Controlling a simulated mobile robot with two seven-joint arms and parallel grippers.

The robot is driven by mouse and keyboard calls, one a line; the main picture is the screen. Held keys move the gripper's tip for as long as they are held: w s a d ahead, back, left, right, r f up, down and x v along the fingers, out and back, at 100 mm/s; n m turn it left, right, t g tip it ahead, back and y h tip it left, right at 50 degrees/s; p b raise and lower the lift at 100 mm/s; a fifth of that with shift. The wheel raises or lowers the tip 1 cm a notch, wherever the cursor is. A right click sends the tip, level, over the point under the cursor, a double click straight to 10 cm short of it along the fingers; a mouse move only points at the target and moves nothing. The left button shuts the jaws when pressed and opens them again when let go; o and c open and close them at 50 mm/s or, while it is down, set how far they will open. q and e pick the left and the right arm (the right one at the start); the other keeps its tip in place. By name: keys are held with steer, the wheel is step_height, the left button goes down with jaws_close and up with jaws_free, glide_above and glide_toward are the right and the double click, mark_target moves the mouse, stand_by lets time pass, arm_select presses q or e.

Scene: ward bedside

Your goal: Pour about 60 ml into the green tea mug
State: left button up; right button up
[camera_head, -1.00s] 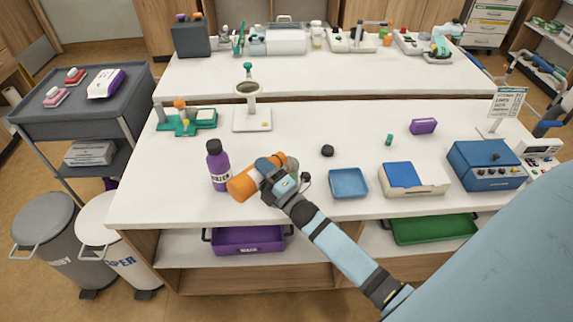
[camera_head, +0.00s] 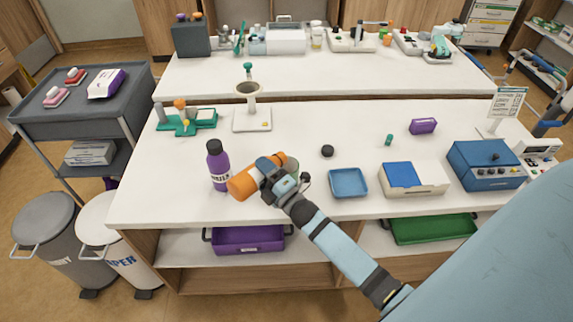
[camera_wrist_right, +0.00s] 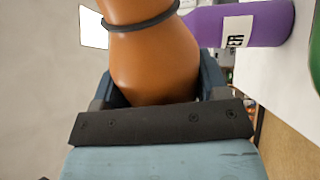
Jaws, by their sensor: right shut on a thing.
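My right gripper (camera_head: 268,170) is shut on an orange bottle (camera_head: 243,185), held tilted close to horizontal above the front of the table. In the right wrist view the orange bottle (camera_wrist_right: 155,65) fills the space between the fingers and has a dark ring around it. A pale green thing (camera_head: 292,163), perhaps the green tea mug, shows just behind the gripper. It is mostly hidden, so I cannot tell its shape or contents, or whether any liquid flows. My left gripper is not in view.
A purple bottle (camera_head: 217,167) stands close left of the orange one; it also shows in the wrist view (camera_wrist_right: 245,24). A black round cap (camera_head: 327,151), a blue tray (camera_head: 348,194) and a blue-and-cream box (camera_head: 412,179) lie to the right. The table's front edge is near.

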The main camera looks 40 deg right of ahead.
steer(key=shift+f, duration=0.1)
steer(key=n, duration=0.1)
steer(key=r+n, duration=0.1)
steer(key=shift+a+n+y, duration=0.1)
steer(key=shift+n+y, duration=0.2)
steer(key=shift+s+a+f+n+y+b, duration=0.1)
steer(key=shift+a+f+n+y+b, duration=0.25)
steer(key=shift+n, duration=0.65)
steer(key=shift+a+f+n, duration=0.1)
steer(key=shift+f+n, duration=0.05)
steer(key=shift+n, duration=0.25)
steer(key=shift+n+g+y, duration=0.35)
steer(key=shift+n+g, duration=0.05)
steer(key=shift+n, duration=0.3)
